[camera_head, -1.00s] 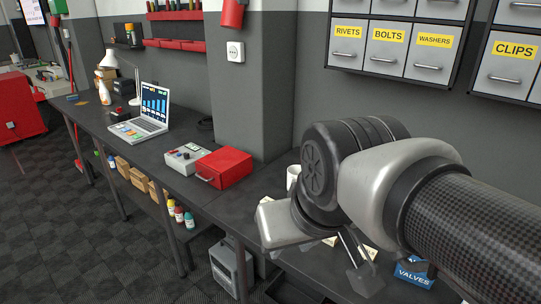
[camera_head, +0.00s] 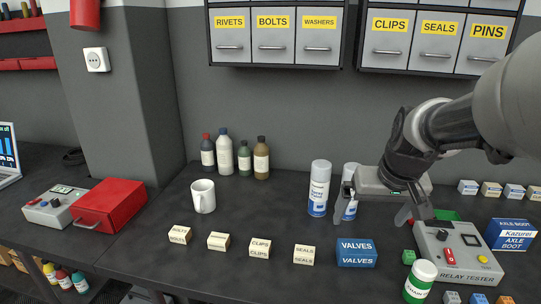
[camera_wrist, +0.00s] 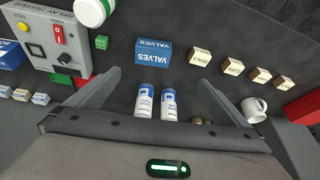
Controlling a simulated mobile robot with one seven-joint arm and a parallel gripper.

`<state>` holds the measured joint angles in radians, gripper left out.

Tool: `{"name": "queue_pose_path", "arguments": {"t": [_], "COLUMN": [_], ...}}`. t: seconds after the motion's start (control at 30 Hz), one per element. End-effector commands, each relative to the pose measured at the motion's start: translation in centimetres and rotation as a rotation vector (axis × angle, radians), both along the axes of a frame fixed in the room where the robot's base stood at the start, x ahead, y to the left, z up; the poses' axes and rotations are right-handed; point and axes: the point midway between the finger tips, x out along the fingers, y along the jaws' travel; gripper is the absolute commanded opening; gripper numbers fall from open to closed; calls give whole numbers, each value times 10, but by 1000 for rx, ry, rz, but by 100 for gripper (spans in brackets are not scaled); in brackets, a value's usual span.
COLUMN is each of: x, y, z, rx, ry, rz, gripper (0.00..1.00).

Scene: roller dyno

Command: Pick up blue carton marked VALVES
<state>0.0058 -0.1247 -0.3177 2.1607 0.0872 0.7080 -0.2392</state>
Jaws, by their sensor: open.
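The blue carton marked VALVES (camera_head: 356,253) stands on the dark worktop near its front edge, right of a row of small cream boxes. It also shows in the wrist view (camera_wrist: 153,50), upside down, beyond the fingertips and roughly between them. My gripper (camera_head: 385,216) is open and empty above the worktop, behind and slightly right of the carton. In the wrist view its two fingers (camera_wrist: 155,83) are spread wide, with nothing between them touching. The carton is fully visible and apart from the gripper.
Two white-blue spray cans (camera_head: 319,188) stand behind the carton, one partly hidden by my gripper. Cream boxes (camera_head: 304,254) and a white mug (camera_head: 203,196) are left. Drawers (camera_head: 277,36) hang above.

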Motion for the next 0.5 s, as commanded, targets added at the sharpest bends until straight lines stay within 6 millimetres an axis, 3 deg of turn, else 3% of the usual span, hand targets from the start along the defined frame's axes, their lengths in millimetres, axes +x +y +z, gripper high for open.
{"name": "queue_pose_path", "arguments": {"t": [0.03,0.13,0.27,0.5], "x": [7,15,23,42], "y": [-10,-21,-25,-27], "z": [-14,-25,-43,-93], "rx": [-9,-20,-23,-22], "ry": [11,15,20,21], "rz": [-11,-20,-22,-23], "gripper": [100,100,100,100]}}
